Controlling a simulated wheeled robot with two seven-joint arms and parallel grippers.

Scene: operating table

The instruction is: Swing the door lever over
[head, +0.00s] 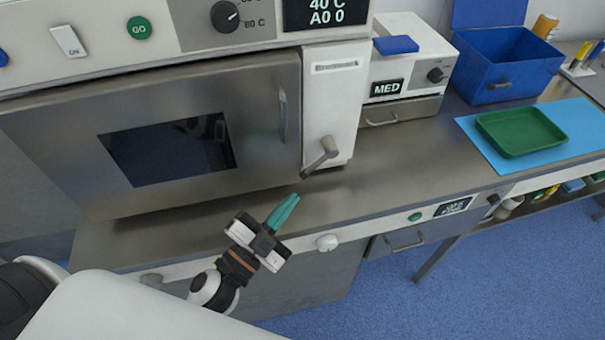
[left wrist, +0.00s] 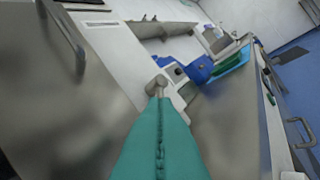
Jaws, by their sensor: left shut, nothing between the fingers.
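The door lever (head: 321,157) is a grey handle on the white panel (head: 333,105) right of the steel door (head: 200,130). It points down and to the left in the head view. My left gripper (head: 284,211) has teal fingers, shut and empty, just below and left of the lever, and looks apart from it. In the left wrist view the lever (left wrist: 157,85) shows just beyond the tips of the shut fingers (left wrist: 160,140); I cannot tell the exact gap. The door looks closed. My right gripper is not in view.
A door handle (head: 283,116) stands out from the door's right side. A white box marked MED (head: 410,65), a blue bin (head: 505,65) and a green tray (head: 520,131) on a blue mat (head: 580,120) stand to the right. The steel counter (head: 400,185) before the lever is clear.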

